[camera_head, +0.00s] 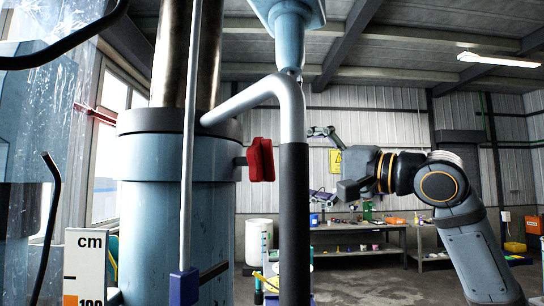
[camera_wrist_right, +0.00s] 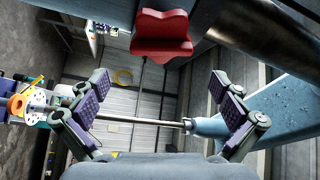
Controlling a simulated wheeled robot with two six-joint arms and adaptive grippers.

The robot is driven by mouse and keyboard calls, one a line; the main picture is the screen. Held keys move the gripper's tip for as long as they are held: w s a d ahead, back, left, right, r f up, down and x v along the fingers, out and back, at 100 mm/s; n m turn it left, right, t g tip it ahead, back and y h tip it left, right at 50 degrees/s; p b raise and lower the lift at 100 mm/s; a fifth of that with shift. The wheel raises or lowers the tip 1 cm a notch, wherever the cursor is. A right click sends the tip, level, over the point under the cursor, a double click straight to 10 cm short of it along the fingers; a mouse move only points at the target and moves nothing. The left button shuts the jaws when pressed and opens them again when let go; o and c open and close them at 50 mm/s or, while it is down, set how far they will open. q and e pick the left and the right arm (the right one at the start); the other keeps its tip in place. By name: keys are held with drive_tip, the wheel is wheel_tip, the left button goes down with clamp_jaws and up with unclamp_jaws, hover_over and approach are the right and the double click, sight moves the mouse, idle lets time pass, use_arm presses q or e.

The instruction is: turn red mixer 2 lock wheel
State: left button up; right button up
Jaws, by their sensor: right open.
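The red lock wheel (camera_head: 260,160) is a lobed knob on the side of the blue column, in the middle of the head view. It also shows at the top centre of the wrist view (camera_wrist_right: 162,36). My right gripper (camera_head: 318,164) is to the right of the wheel, apart from it, with its fingers spread. In the wrist view my right gripper (camera_wrist_right: 158,82) is open and empty, and the wheel lies beyond and above its fingertips. My left gripper is not in view.
The blue column (camera_head: 150,200) stands left of the wheel. A bent pipe (camera_head: 294,190), grey above and black below, runs down between the wheel and my right gripper in the head view. A workbench (camera_head: 350,232) with small items stands behind. A cm scale (camera_head: 84,262) is at lower left.

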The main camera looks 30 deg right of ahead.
sight(273, 162)
drive_tip(key=p+x, duration=0.1)
drive_tip(key=x, duration=0.1)
drive_tip(key=p+x, duration=0.2)
drive_tip(key=x, duration=0.1)
drive_tip(key=p+x, duration=0.2)
drive_tip(key=x, duration=0.1)
drive_tip(key=shift+s+a+r, duration=0.1)
drive_tip(key=shift+r, duration=0.15)
drive_tip(key=shift+f, duration=0.15)
drive_tip(key=c, duration=0.9)
